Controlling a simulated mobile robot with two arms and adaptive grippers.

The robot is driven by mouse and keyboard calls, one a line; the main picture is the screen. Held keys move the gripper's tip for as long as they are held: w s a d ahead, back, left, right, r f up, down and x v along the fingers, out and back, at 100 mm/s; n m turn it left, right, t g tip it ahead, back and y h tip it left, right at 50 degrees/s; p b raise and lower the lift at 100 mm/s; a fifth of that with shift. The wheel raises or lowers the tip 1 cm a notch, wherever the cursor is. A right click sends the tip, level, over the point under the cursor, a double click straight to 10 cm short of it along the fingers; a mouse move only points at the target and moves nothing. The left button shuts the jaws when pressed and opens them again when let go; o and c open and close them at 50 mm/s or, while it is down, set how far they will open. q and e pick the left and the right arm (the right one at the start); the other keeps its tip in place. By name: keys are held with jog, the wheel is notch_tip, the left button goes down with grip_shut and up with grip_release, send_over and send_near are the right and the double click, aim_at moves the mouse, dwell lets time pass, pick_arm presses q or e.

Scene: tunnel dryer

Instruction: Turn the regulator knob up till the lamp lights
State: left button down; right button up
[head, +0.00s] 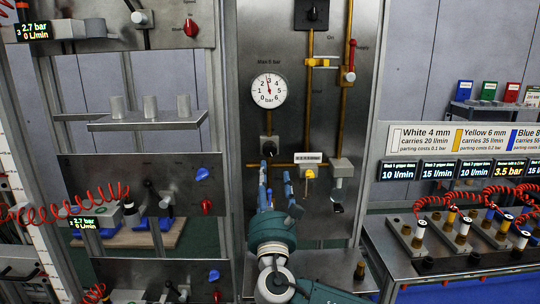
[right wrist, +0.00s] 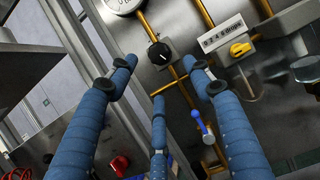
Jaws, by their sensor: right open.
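The black regulator knob (head: 269,147) with a white mark sits on the upright steel panel, below the round pressure gauge (head: 268,90). The gauge needle points almost straight up, near 3 bar. In the right wrist view the knob (right wrist: 160,54) lies ahead, beyond the fingers. My right gripper (head: 277,188) has blue fingers, spread and empty, just below the knob. The fingers (right wrist: 162,78) look apart from the knob in the right wrist view. I cannot pick out a lit lamp in either view. My left gripper is not in view.
Brass pipes (head: 309,90) run on the panel. A yellow knob (head: 310,174) under a drops label (head: 308,158) is right of the regulator. A red-handled valve (head: 350,76) is higher right. A blue-handled part (right wrist: 197,115) shows near the right-hand finger. Benches with fittings flank the panel.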

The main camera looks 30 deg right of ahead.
aim_at(270, 154)
jog(key=p+x, duration=0.2)
jog(key=x, duration=0.7)
jog(key=shift+f+p, duration=0.1)
jog(key=shift+p, duration=0.2)
